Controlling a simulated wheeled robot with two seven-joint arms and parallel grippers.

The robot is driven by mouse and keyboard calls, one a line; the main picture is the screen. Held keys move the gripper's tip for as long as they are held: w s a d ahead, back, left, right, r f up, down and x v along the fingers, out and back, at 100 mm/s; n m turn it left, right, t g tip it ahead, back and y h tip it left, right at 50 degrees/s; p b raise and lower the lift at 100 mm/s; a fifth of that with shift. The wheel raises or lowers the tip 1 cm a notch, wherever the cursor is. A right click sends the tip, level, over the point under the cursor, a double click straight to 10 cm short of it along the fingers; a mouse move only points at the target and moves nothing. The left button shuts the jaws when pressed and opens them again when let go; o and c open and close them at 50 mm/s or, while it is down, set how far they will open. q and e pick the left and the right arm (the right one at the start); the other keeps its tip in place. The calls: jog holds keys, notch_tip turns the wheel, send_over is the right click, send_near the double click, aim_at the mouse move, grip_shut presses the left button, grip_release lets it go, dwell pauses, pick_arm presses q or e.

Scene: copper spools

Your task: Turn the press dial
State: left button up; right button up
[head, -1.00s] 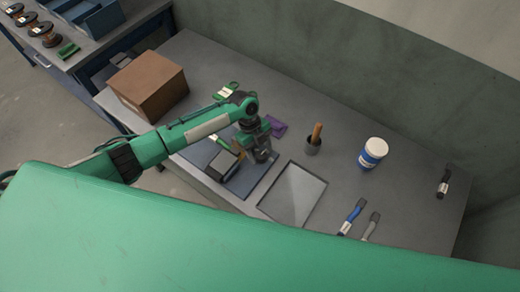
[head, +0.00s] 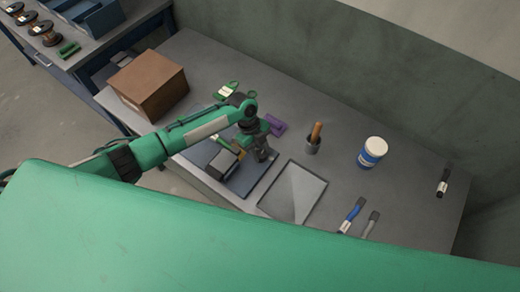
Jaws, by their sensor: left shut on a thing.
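The press (head: 222,164) is a small dark and grey device on a dark blue base plate (head: 243,188), left of the middle of the table in the head view. My left gripper (head: 264,156) points down at the right side of the press, over the base plate. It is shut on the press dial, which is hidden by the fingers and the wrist. A bit of yellow (head: 240,149) shows between the press and the gripper. My right gripper is not in view.
A grey tray (head: 294,191) lies right of the base plate. A holder with a wooden handle (head: 314,138), a white and blue tub (head: 372,152), brushes (head: 352,214) and a cardboard box (head: 148,84) stand around. A purple object (head: 274,124) lies behind the gripper.

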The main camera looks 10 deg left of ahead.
pick_arm(q)
jog(key=n+t+p, duration=0.1)
jog(key=n, duration=0.2)
jog(key=n+t+h+p, duration=0.1)
jog(key=n+p, duration=0.1)
jog(key=shift+s+r+n, duration=0.2)
jog(key=shift+n, duration=0.2)
jog(key=n+t+p, duration=0.1)
jog(key=n+p, duration=0.1)
jog(key=n, duration=0.1)
jog(key=shift+f+n+t+p, duration=0.1)
jog(key=shift+n+t+p, duration=0.55)
jog(key=shift+n, duration=0.35)
jog(key=o, duration=1)
jog(key=shift+f, duration=0.1)
jog(key=shift+s, duration=0.1)
jog(key=b+v, duration=0.3)
jog(key=v, duration=1)
jog(key=shift+r, duration=0.5)
